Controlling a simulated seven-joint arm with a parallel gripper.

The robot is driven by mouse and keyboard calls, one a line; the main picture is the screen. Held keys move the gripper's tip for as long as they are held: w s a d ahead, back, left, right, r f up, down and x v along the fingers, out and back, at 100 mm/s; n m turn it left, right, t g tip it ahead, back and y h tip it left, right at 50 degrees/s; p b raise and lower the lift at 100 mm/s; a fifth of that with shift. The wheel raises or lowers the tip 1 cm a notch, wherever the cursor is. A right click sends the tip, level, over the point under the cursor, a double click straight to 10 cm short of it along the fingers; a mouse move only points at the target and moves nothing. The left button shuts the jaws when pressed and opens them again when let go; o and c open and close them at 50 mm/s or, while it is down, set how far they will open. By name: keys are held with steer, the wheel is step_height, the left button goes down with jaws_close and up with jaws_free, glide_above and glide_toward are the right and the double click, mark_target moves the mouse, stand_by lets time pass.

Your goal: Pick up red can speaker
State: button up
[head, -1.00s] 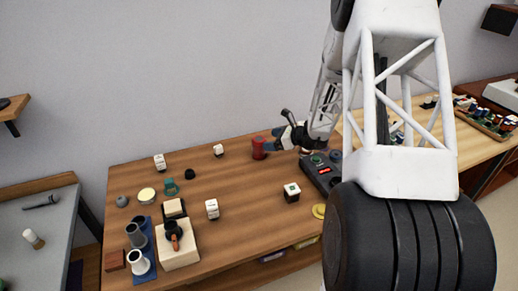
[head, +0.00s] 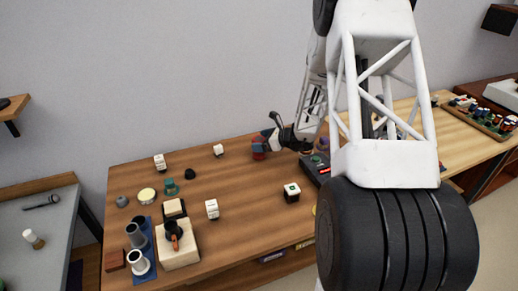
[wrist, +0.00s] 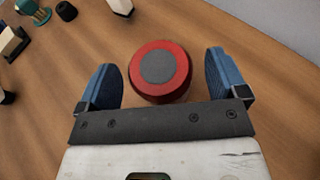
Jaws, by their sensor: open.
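The red can speaker (wrist: 178,83) stands on the wooden table, seen from above in the wrist view as a red disc with a grey round centre. My gripper (wrist: 165,80) is open, with one blue fingertip on each side of the can and a gap on both sides. In the head view the can (head: 258,153) is at the back of the table, partly hidden by my gripper (head: 260,146). I cannot tell how far down the fingers reach along the can.
A white cube (head: 218,150) and a small black knob (head: 190,174) stand left of the can. A dark device (head: 316,168) with a red display lies to the right. The table's middle (head: 235,185) is clear.

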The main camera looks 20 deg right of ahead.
steer(key=shift+w+a+f, duration=0.2)
steer(key=shift+w+a, duration=0.2)
steer(key=shift+a, duration=0.05)
steer(key=shift+c, duration=0.4)
steer(key=c, duration=1.1)
steer(key=shift+r, duration=0.1)
steer(key=shift+r, duration=0.75)
step_height(320, 180, up, 2)
steer(key=shift+r, duration=0.1)
steer(key=s+a+r, duration=0.1)
steer(key=s+a, duration=0.2)
steer(key=s, duration=1.2)
steer(key=shift+s, duration=0.35)
